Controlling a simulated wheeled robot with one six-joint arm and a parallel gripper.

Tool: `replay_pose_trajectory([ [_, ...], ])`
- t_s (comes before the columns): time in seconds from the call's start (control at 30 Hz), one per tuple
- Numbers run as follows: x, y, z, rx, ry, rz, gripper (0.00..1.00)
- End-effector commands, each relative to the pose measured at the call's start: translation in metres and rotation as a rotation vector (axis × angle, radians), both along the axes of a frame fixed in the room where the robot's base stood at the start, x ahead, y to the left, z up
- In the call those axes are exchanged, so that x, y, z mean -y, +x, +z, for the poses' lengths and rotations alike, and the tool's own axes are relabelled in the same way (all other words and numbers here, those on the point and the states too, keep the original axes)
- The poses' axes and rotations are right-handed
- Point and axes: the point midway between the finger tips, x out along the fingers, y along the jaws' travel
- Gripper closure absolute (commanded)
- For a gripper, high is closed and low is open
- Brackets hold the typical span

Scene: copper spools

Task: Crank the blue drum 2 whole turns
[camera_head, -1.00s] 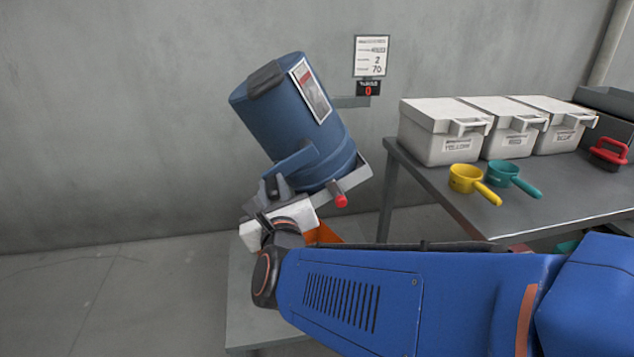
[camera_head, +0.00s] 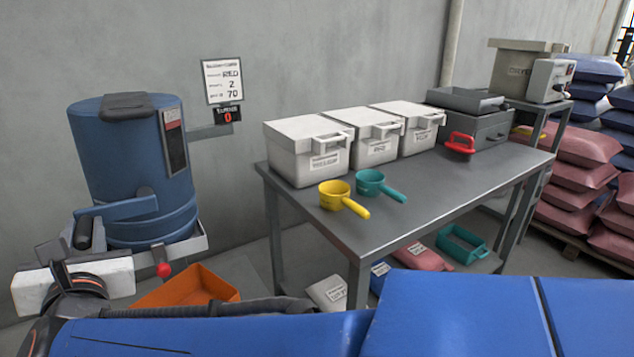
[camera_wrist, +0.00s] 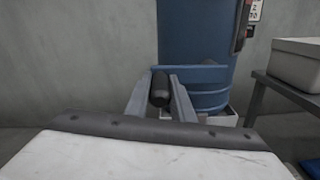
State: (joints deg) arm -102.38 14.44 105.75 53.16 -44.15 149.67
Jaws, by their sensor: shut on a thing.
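The blue drum (camera_head: 125,165) stands upright in a grey cradle (camera_head: 185,247) at the left of the head view. It also fills the upper middle of the wrist view (camera_wrist: 190,35). A blue crank arm (camera_head: 118,208) crosses its front, with a black handle (camera_head: 83,232) at its left end. My gripper (camera_head: 75,248) is shut on this handle. In the wrist view, its two grey fingers (camera_wrist: 161,98) lie on either side of the handle (camera_wrist: 160,88). A small counter (camera_head: 228,116) beside the drum shows a red 0.
A red knob (camera_head: 163,270) sticks out below the drum. An orange bin (camera_head: 190,287) is on the floor. A grey bench (camera_head: 430,185) to the right bears white boxes (camera_head: 308,150), a yellow scoop (camera_head: 337,195) and a teal scoop (camera_head: 375,184). A sign (camera_head: 223,82) hangs behind.

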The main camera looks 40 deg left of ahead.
Motion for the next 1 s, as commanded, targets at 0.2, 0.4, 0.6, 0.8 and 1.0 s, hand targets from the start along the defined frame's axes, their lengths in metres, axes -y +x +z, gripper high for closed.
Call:
replay_pose_trajectory([
  [0.2, -0.0007, -0.001, 0.0025, -0.006, 0.005, 0.001, 1.0],
  [0.4, -0.0008, -0.0006, 0.0028, -0.004, 0.005, 0.001, 1.0],
  [0.6, -0.0005, -0.0002, 0.0022, -0.005, 0.004, 0.001, 0.6],
  [0.8, -0.0004, 0.0002, 0.0017, -0.005, 0.004, 0.0, 0.6],
  [1.0, -0.0019, 0.0023, 0.0015, -0.005, 0.004, -0.001, 0.6],
])
